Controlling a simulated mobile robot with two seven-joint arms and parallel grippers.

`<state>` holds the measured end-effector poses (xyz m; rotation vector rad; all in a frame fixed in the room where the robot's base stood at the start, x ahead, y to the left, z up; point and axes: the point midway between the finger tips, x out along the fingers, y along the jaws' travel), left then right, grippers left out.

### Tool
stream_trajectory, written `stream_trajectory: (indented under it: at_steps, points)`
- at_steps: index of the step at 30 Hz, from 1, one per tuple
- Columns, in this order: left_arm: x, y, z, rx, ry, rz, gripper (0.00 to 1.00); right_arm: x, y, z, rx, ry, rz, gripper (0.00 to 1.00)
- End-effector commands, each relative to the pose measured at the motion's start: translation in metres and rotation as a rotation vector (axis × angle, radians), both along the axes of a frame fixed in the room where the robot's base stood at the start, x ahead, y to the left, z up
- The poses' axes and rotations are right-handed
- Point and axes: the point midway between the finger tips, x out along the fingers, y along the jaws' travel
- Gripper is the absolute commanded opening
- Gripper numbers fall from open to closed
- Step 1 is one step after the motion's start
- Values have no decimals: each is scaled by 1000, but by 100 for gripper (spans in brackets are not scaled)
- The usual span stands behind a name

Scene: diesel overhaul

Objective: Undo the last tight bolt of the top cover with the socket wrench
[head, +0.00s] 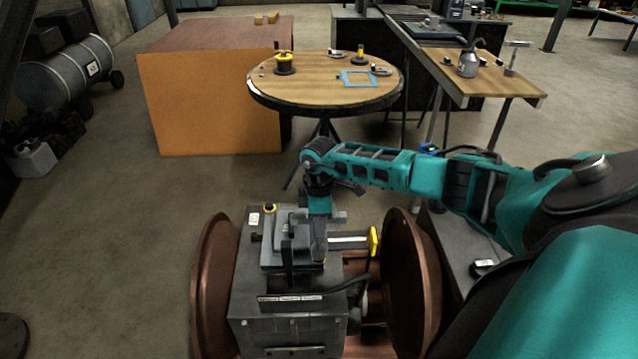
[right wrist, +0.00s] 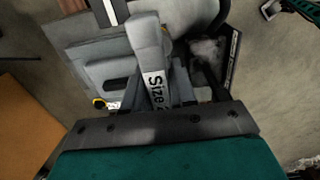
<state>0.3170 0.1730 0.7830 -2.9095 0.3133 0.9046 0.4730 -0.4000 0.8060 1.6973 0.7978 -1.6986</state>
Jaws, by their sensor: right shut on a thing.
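My right gripper (head: 318,240) reaches down over the grey machine block in the head view. It is shut on the socket wrench (right wrist: 148,45), a grey bar with a "Size" label in the right wrist view. The bar passes close in front of the gripper, above the block. The grey top cover (head: 273,255) lies on the block, partly hidden by my gripper. The last tight bolt cannot be made out, nor whether the socket sits on it. My left gripper is not in view.
Large copper-coloured discs flank the block, one on the left (head: 212,285) and one on the right (head: 408,280). A round wooden table (head: 320,92) stands behind, with an orange-sided box (head: 212,105) left of it. Open floor lies left of the block.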

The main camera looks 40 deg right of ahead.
Motion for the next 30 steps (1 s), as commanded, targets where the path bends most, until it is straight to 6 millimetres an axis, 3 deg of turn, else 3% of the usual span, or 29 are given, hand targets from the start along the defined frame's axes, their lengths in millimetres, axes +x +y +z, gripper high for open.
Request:
stream_trajectory:
  at_steps: [18, 30]
  points:
    - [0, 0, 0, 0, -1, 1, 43, 0, 0, 1, 1, -1, -485, 0]
    - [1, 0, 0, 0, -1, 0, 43, 0, 0, 1, 1, -2, -533, 0]
